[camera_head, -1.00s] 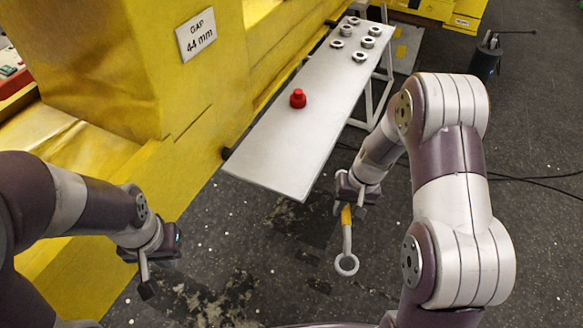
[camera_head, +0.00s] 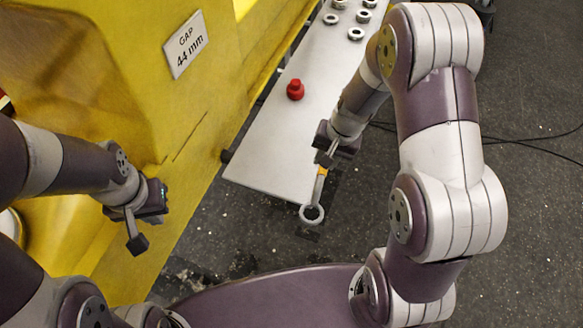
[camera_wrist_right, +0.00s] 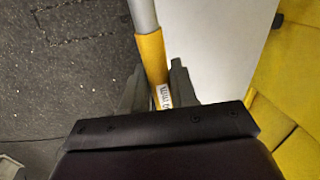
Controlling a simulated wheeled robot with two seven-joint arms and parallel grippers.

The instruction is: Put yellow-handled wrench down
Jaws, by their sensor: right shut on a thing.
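The yellow-handled wrench (camera_head: 320,173) hangs from my right gripper (camera_head: 325,157), with its grey ring end (camera_head: 312,214) pointing down. In the head view the ring overlaps the near right corner of the grey table (camera_head: 262,150); its height over it is unclear. In the right wrist view the yellow handle (camera_wrist_right: 152,58) sits between the fingers of my right gripper (camera_wrist_right: 157,90), with table to the right and floor to the left. The ring is out of that view. My left gripper (camera_head: 137,242) is empty, its fingers looking together, beside the yellow machine.
A red knobbed piece (camera_head: 295,90) stands on the table. Several metal rings (camera_head: 356,33) lie at its far end. The table's near part is bare. The yellow machine (camera_head: 90,70) with a "GAP 44 mm" sign (camera_head: 185,44) borders the left. Cables (camera_head: 540,150) lie on the floor at right.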

